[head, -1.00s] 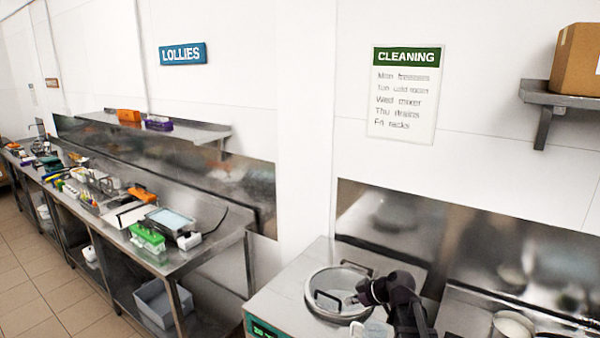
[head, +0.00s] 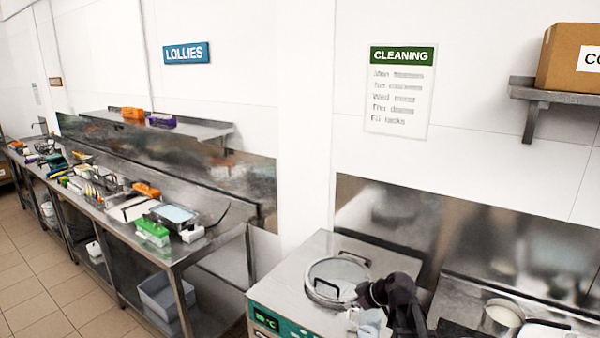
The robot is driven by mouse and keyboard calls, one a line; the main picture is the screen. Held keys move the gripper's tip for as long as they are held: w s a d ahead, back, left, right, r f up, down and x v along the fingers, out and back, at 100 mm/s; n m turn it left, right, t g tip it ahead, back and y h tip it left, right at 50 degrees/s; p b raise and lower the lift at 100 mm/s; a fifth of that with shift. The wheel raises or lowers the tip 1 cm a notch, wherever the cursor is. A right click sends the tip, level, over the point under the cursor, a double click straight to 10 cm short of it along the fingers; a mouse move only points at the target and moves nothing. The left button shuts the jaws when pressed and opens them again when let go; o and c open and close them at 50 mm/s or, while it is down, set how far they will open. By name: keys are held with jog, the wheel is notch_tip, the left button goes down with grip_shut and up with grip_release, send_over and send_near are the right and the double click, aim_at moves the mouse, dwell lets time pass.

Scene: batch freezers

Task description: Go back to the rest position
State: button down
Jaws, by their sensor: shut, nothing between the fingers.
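My gripper (head: 366,296) is dark and shows at the lower right of the head view, at the end of my dark arm. It is near the right edge of the round lidded opening (head: 336,282) on top of the steel batch freezer (head: 285,277). The lid has dark handles and lies over the opening. My gripper looks empty, and its fingertips are small in this view. A pale, partly clear container (head: 368,320) shows just below my gripper at the freezer's front. Its lower part is cut off by the frame.
A round pot (head: 503,317) stands on the steel surface at the far right. A long steel bench (head: 180,250) with several trays and tools runs along the left wall. A shelf (head: 560,95) with a cardboard box (head: 572,58) is at the upper right. Tiled floor (head: 60,285) is clear at the left.

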jog(key=s+d+f+m+g+h+b, duration=0.2)
jog(key=s+f+m+g+h+b, duration=0.3)
jog(key=s+f, duration=0.9)
jog(key=s+m+h+b, duration=0.2)
jog(key=m+b, duration=0.2)
jog(key=m, duration=0.2)
jog(key=shift+d+f, duration=0.2)
